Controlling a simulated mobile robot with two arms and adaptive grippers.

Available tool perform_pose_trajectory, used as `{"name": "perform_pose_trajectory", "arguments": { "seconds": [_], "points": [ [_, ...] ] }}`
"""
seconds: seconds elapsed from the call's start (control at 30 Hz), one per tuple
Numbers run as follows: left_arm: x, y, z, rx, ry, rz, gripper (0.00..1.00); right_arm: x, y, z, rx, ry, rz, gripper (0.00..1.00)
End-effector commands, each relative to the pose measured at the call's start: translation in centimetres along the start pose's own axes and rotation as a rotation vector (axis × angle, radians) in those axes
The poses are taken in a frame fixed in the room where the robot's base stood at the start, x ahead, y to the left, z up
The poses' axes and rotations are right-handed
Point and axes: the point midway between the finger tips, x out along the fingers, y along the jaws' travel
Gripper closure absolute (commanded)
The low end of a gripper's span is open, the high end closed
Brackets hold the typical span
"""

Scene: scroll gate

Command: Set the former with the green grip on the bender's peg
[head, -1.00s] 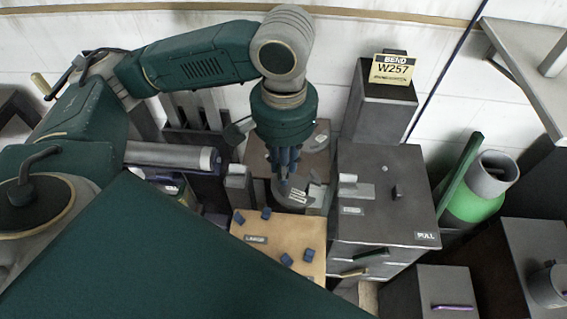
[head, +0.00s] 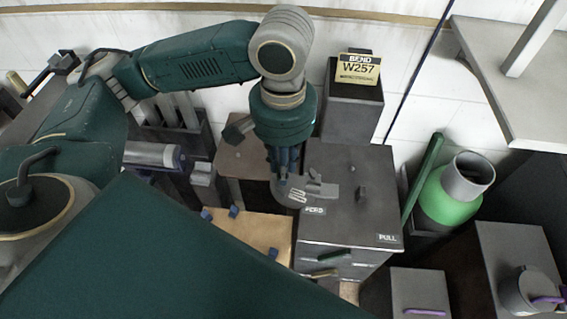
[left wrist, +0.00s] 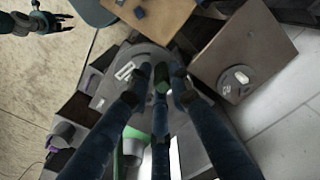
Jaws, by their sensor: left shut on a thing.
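My left gripper (head: 284,172) is shut, fingers down, on the former (head: 297,191), a grey rounded piece with white marks. In the left wrist view, a dark green grip (left wrist: 161,78) shows between the fingers above the grey former (left wrist: 128,75). The bender (head: 340,225) is a dark grey cabinet with FEED and PULL labels. The former hangs over the left part of its top; I cannot tell whether it touches. A small dark upright piece (head: 361,193) and a grey block (head: 324,189) are on that top. The peg is not clearly seen. My right gripper (left wrist: 62,21) shows small, apparently open and empty.
A sign reading BEND W257 (head: 358,68) stands on a post behind. A wooden board (head: 262,232) with blue blocks is left of the bender. A green cylinder (head: 447,196) stands right. Purple-handled pieces (head: 427,311) are front right. A white-gripped disc (left wrist: 237,78) lies on a brown table.

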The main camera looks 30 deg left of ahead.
Motion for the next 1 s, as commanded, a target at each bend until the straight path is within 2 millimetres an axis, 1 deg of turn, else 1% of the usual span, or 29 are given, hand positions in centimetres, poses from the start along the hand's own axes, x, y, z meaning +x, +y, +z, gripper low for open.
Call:
{"name": "perform_pose_trajectory", "arguments": {
  "seconds": [0.17,0.37,0.57,0.83,1.0],
  "points": [
    [-0.1,0.1,-0.1,-0.002,0.002,0.001,1.00,-0.1,0.2,0.0,-0.001,0.000,0.002,0.60],
    [-0.2,0.7,-1.3,-0.022,0.001,0.001,1.00,-0.6,0.5,0.0,-0.002,-0.001,0.005,0.60],
    [-0.2,1.6,-2.8,-0.049,0.001,0.001,1.00,-1.2,0.4,-0.1,-0.002,-0.001,0.005,0.60],
    [0.2,3.3,-6.2,-0.110,0.000,0.000,1.00,-2.5,0.1,-0.2,-0.001,0.000,0.001,0.60],
    [0.8,4.9,-9.6,-0.173,-0.001,0.000,1.00,-4.0,0.1,-0.4,-0.001,0.000,0.000,0.60]
  ]
}}
